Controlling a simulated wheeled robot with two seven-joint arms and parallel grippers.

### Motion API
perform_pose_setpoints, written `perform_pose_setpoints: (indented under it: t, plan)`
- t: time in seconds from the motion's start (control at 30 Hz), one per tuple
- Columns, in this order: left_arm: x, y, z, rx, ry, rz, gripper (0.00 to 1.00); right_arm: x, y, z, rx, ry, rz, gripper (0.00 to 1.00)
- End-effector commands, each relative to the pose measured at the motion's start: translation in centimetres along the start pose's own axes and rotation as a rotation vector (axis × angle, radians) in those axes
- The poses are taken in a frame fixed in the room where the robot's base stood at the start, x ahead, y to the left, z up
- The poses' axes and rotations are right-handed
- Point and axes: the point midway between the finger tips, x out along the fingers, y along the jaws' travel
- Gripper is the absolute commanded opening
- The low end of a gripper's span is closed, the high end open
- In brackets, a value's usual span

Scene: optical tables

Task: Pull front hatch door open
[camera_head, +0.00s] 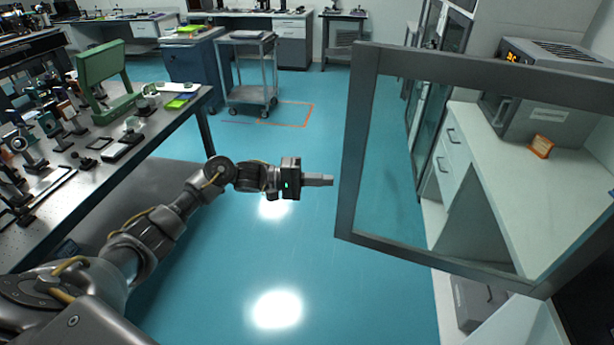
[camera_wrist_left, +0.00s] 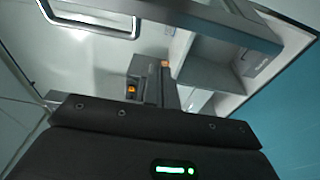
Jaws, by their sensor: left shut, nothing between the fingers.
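The hatch door is a grey-framed clear pane (camera_head: 357,140) on the right of the head view. It stands swung out over the floor, with the bench behind it showing through the pane. My left gripper (camera_head: 326,180) is shut and empty. Its fingertips point right at the door's left frame edge, with a small gap between them in the picture; I cannot tell the depth. In the left wrist view the dark gripper body fills the bottom, and its fingertips are not clearly seen. A grey frame bar (camera_wrist_left: 205,15) crosses the top there. My right gripper is not in view.
A grey device (camera_head: 550,85) with an orange display and an orange card (camera_head: 541,147) stand on the white bench (camera_head: 500,190). An optical table (camera_head: 150,135) with instruments is at left. A cart (camera_head: 250,75) stands behind. The blue floor between is clear.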

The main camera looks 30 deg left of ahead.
Motion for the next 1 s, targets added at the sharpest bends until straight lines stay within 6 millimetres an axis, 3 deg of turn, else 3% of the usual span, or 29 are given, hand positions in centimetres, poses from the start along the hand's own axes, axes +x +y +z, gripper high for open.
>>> perform_pose_setpoints:
  t: [0.2,0.3,0.5,1.0]
  plan:
    - [4.3,0.3,0.1,-0.001,-0.001,0.001,0.00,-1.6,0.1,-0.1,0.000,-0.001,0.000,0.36]
    - [3.3,0.3,1.8,-0.001,0.001,-0.003,0.00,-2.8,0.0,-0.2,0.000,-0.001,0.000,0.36]
    - [2.8,0.1,3.4,0.000,0.001,-0.001,0.00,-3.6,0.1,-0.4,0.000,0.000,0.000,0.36]
    - [3.0,0.0,3.8,0.000,0.001,0.000,0.00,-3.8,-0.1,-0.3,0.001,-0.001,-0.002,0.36]
